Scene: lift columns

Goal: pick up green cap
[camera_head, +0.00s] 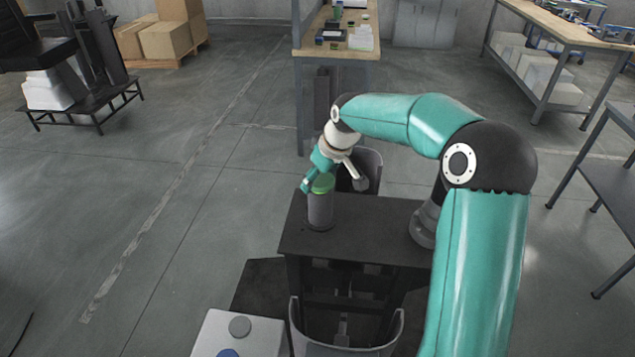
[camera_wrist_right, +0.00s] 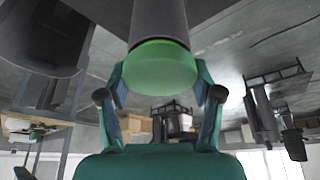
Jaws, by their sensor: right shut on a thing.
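The green cap (camera_head: 322,185) sits on top of a dark grey cylinder (camera_head: 320,211) that stands upright near the left end of a small black table (camera_head: 378,220). My right gripper (camera_head: 328,179) reaches down over the cap from above and is shut on it. In the right wrist view the cap (camera_wrist_right: 160,66) lies between the two fingers, still against the end of the cylinder (camera_wrist_right: 158,18). My left gripper is not in view.
A grey open container (camera_head: 372,163) stands just behind the cap. A wooden-topped workbench (camera_head: 313,45) with small items is farther back. Cardboard boxes (camera_head: 165,40) sit at the back left. Open floor lies left of the black table.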

